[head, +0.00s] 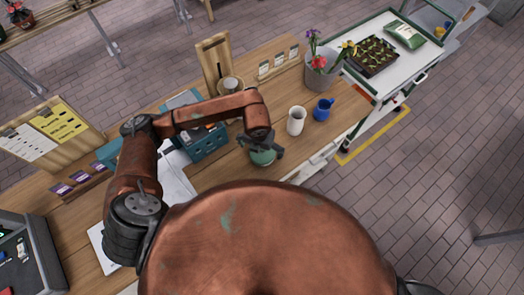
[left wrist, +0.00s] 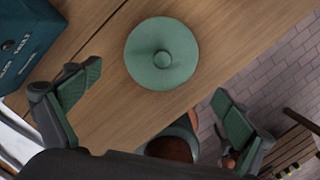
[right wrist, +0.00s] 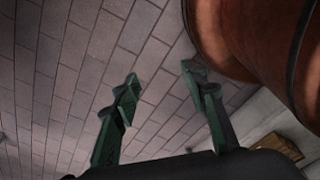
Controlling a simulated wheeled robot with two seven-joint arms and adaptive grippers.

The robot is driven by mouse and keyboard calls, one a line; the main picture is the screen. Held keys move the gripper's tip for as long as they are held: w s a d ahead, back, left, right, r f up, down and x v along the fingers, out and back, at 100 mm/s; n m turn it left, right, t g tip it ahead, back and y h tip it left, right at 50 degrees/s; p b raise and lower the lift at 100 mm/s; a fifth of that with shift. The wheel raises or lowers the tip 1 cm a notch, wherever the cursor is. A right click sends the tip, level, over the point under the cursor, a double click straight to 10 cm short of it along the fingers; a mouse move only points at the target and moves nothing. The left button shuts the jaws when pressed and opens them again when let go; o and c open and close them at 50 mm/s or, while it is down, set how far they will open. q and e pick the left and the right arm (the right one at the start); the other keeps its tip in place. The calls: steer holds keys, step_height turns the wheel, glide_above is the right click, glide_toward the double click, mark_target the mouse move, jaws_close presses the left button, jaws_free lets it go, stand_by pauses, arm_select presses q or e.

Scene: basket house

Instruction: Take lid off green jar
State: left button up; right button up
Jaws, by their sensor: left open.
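The green jar (head: 263,158) stands on the wooden table near its front edge, partly hidden by my left gripper (head: 264,147). In the left wrist view its round green lid (left wrist: 148,70) with a knob (left wrist: 162,59) shows from above. The lid appears to be on the jar, whose body is hidden below it. My left gripper (left wrist: 155,83) is open, its fingers apart on either side in that view and holding nothing. My right gripper (right wrist: 160,77) is open and empty over the brick floor.
A white vase (head: 296,121) and a blue jug (head: 323,109) stand to the right of the jar. A teal box (head: 207,143) is to its left. A flower pot (head: 321,75) is at the table's right end. Open floor lies to the right.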

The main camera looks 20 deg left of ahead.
arm_select(q)
steer(key=w+f, duration=0.2)
steer(key=f, duration=0.1)
steer(key=shift+w+f, duration=0.45)
steer(key=shift+w, duration=0.1)
steer(key=shift+s, duration=0.25)
steer(key=shift+s+r, duration=0.2)
steer(key=shift+s, duration=0.1)
steer(key=shift+c, duration=1.1)
steer(key=shift+w+f, duration=0.15)
steer(key=shift+w, duration=0.15)
steer(key=c, duration=0.3)
steer(key=shift+c, duration=0.9)
steer(key=shift+s, duration=0.25)
steer(key=c, duration=0.9)
steer(key=shift+c, duration=1.3)
arm_select(e)
steer(key=shift+w+d+r, duration=0.25)
steer(key=shift+w+r, duration=0.1)
steer(key=shift+w, duration=0.2)
